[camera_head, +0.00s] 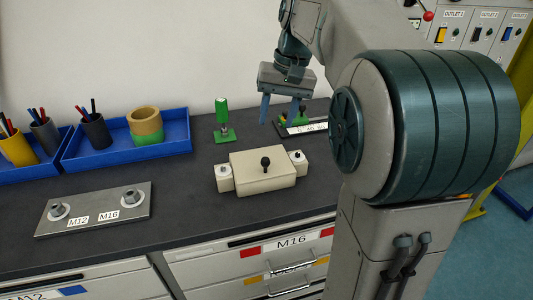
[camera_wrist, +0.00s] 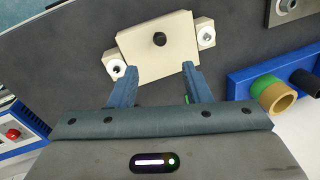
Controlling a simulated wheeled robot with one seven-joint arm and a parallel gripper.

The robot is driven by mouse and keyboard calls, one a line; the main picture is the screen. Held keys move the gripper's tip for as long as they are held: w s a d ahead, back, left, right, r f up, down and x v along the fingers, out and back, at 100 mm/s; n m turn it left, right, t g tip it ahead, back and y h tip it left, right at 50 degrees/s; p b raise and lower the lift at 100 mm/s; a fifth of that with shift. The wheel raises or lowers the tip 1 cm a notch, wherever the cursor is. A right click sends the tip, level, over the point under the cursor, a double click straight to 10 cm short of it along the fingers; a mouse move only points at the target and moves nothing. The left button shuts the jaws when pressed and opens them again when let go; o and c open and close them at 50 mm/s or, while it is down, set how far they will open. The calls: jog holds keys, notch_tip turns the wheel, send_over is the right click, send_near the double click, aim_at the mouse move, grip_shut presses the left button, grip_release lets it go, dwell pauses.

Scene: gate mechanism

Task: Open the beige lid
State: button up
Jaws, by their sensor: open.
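The beige lid (camera_head: 258,175) is a flat rectangular cover with a black knob (camera_head: 265,163) at its middle. It lies on the dark counter, between two small beige blocks with round metal tops. In the wrist view the lid (camera_wrist: 137,50) and its knob (camera_wrist: 160,39) lie beyond my fingertips. My gripper (camera_head: 283,112) hangs above the counter, behind and above the lid in the head view. Its fingers (camera_wrist: 161,70) are spread apart, with nothing between them. The lid appears closed, lying flat.
A green-handled tool (camera_head: 222,115) stands behind the lid. A blue tray (camera_head: 173,138) holds a pen cup and rings at the back left. A metal plate (camera_head: 95,211) marked M12 and M16 lies front left. Drawers (camera_head: 210,270) are below the counter edge.

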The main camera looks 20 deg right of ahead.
aim_at(266, 158)
jog(key=f, duration=0.4)
jog(key=a+f, duration=0.1)
jog(key=f, duration=0.3)
jog(key=a+f, duration=0.1)
jog(key=f, duration=0.2)
jog(key=shift+w+a+f+p, duration=0.1)
jog(key=shift+w+f+p, duration=0.05)
jog(key=shift+f+p, duration=0.25)
grip_shut()
jog(key=shift+r, duration=0.1)
